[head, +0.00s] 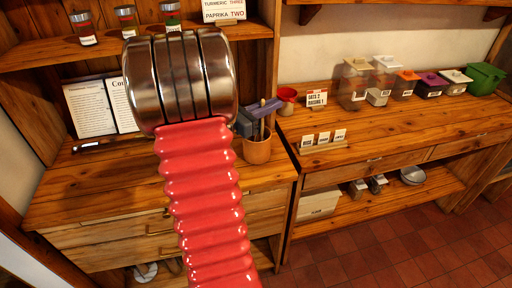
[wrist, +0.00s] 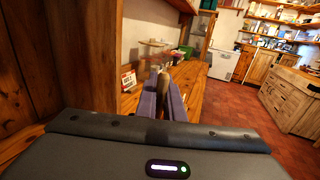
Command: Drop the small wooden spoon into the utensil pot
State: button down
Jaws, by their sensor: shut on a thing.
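The utensil pot (head: 257,150) is a tan-orange cup standing near the right end of the left wooden counter. My gripper (head: 265,106), with purple fingers, is just above it. In the wrist view my gripper (wrist: 164,98) is shut on the small wooden spoon (wrist: 163,82), which lies between the two fingers. In the head view a thin pale part of the spoon (head: 262,128) hangs down from the fingers toward the pot's mouth. I cannot tell whether its lower end is inside the rim. The pot is not clearly visible in the wrist view.
A small red-and-white cup (head: 287,95) and a label sign (head: 316,98) stand right of the pot. Lidded containers (head: 407,83) line the right counter. Spice jars (head: 83,28) stand on the upper shelf. Framed cards (head: 90,108) lean at the back left. The left counter's front is clear.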

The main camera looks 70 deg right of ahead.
jog(key=c, duration=1.8)
grip_release()
jog(key=shift+a, duration=0.1)
jog(key=v, duration=1.3)
jog(key=shift+w+a, duration=0.2)
jog(key=shift+w, duration=0.1)
